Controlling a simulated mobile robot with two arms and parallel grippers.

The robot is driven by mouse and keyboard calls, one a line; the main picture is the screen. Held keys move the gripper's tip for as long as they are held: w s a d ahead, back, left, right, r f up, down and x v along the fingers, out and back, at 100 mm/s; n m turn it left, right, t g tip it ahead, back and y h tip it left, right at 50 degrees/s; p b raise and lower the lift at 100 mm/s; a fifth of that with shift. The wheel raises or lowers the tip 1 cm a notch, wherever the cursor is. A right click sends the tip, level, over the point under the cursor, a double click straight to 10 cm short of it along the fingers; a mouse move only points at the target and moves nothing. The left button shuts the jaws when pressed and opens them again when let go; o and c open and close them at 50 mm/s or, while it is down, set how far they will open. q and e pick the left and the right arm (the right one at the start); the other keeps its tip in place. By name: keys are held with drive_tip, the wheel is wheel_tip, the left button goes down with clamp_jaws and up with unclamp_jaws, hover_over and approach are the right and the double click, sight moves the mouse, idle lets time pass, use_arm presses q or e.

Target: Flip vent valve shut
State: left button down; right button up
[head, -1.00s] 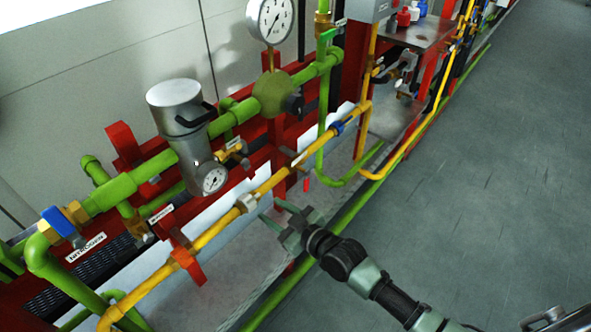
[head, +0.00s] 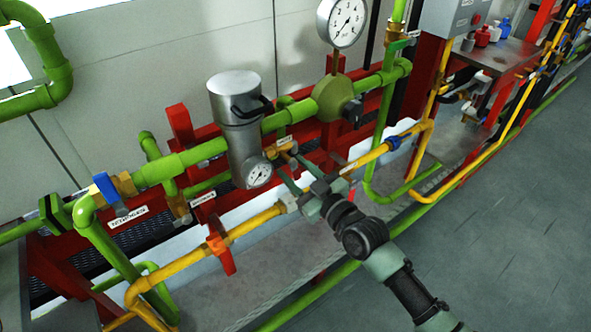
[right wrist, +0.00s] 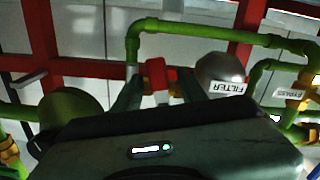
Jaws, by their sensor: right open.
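My right gripper (head: 291,170) is open, with its two fingers pointing up and left toward the pipework. Just beyond the fingertips in the head view is a small brass valve (head: 287,146) with a white tag, too small to read, beside the silver canister. In the right wrist view a red valve handle (right wrist: 156,75) stands between the open fingers (right wrist: 155,90), under a green pipe. I cannot tell whether the fingers touch it. No label naming the vent is readable. My left gripper is not in view.
The silver canister (head: 236,105) and its small gauge (head: 258,173) are close left of my fingers. A yellow pipe (head: 262,217) with an orange-red bracket (head: 220,248) runs below them. A large gauge (head: 343,22) stands above right. The grey floor (head: 500,240) at right is clear.

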clamp_jaws()
drive_tip(key=shift+s+a+r+m+p, duration=0.15)
drive_tip(key=shift+m+p, duration=0.25)
drive_tip(key=shift+m, duration=0.4)
drive_tip(key=shift+s+a+m, duration=0.1)
drive_tip(key=shift+a+m, duration=0.1)
drive_tip(key=shift+m, duration=0.6)
unclamp_jaws()
drive_tip(key=shift+f, duration=0.2)
